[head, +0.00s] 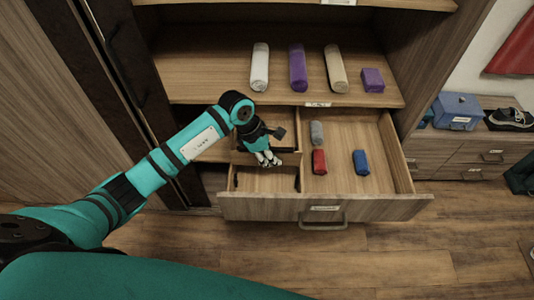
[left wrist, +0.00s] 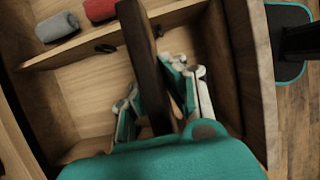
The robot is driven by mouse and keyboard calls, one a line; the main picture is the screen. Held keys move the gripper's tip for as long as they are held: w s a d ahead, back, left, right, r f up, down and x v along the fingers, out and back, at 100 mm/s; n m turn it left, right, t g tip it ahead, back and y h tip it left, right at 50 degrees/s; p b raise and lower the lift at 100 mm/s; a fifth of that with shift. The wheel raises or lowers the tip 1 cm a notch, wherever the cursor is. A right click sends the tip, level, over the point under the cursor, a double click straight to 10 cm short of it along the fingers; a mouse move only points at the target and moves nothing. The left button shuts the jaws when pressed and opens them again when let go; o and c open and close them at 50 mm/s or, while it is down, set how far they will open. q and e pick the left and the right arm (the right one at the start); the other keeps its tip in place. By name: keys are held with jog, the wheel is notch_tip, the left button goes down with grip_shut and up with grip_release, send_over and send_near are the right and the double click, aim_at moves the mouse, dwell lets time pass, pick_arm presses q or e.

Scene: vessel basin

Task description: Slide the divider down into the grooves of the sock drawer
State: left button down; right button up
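The sock drawer (head: 385,207) is pulled out below the shelf. Its long partition (left wrist: 75,50) has dark notches on it in the left wrist view. My left gripper (head: 268,160) is over the drawer's left side, pointing down. In the left wrist view the fingers (left wrist: 157,100) lie on both sides of a dark board, the divider (left wrist: 142,55), seen nearly edge-on. They look closed on it. The divider's edge shows as a dark strip (head: 287,150) beside the gripper in the head view. The gripper hides much of the divider and its lower edge. My right gripper is out of view.
Right of the partition lie a grey roll (head: 316,132), a red roll (head: 319,162) and a blue roll (head: 361,162). Rolled towels (head: 298,68) lie on the shelf above. A blue box (head: 457,111) stands on a low cabinet at right. The front-left compartment floor is bare.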

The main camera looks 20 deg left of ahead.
aim_at(255, 160)
pick_arm(q)
jog(key=shift+f+b, duration=0.15)
jog(key=shift+b, duration=0.25)
notch_tip(255, 160, down, 5)
jog(key=b, duration=0.4)
jog(key=shift+f+b, duration=0.2)
jog(key=shift+b, duration=0.15)
jog(key=shift+b, duration=0.55)
dwell(1.2)
jog(key=shift+f+b, duration=3)
jog(key=shift+f, duration=0.3)
jog(key=c, duration=1.4)
grip_release()
jog(key=v, duration=1.2)
jog(key=shift+s+a, duration=0.1)
